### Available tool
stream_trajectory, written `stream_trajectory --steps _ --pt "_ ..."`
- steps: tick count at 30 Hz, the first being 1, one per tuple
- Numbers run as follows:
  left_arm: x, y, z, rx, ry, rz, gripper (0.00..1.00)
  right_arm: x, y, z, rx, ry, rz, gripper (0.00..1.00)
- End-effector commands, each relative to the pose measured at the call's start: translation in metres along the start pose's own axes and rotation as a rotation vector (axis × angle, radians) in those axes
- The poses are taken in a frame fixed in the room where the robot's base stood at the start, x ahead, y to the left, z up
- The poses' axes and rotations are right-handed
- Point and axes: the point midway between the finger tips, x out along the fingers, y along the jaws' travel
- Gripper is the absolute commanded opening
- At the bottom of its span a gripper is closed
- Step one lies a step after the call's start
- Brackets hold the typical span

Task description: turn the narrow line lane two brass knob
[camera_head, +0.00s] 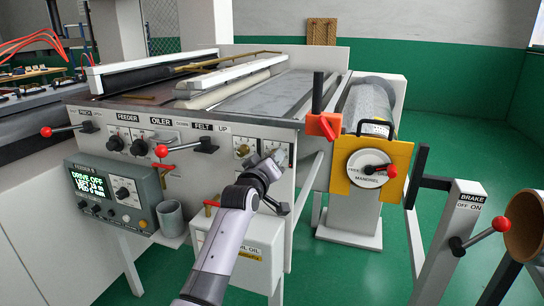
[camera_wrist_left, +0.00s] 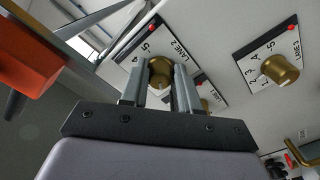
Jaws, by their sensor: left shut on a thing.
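My left gripper (camera_head: 266,168) is up against the front panel of the machine in the head view. In the left wrist view its two fingers (camera_wrist_left: 160,88) are shut on a brass knob (camera_wrist_left: 160,70), one on each side. The knob sits on a white plate (camera_wrist_left: 147,47) with numbers and a LANE label that I read as lane two. Another brass knob (camera_wrist_left: 279,70) on a similar plate is to the right, and a third (camera_wrist_left: 205,104) is partly hidden behind the fingers. In the head view one brass knob (camera_head: 242,151) shows left of my gripper. My right gripper is not in view.
An orange-red block (camera_head: 323,125) juts out at the panel's right corner. A yellow plate (camera_head: 403,160) with a round mandrel cover stands further right. A red-knobbed lever (camera_head: 161,151) is left of my gripper, and a white oil box (camera_head: 262,250) is below it.

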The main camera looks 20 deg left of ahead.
Motion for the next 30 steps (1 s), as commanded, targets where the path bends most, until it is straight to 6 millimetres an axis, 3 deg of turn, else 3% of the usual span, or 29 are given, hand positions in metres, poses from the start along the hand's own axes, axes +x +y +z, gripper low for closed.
stream_trajectory --steps 17,18,19,30 --pt "0.0000 -0.0005 0.0012 -0.035 -0.002 -0.001 0.00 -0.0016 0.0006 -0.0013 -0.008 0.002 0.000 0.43" --pt "0.0000 -0.0005 0.0012 -0.035 -0.002 -0.001 0.43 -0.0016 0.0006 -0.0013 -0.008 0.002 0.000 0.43" --pt "0.0000 -0.0005 0.0012 -0.034 -0.002 -0.001 0.53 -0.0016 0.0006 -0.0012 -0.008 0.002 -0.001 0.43" --pt "-0.0014 -0.0001 0.0004 -0.034 0.000 0.000 0.56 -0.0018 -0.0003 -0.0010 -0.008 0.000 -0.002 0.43"
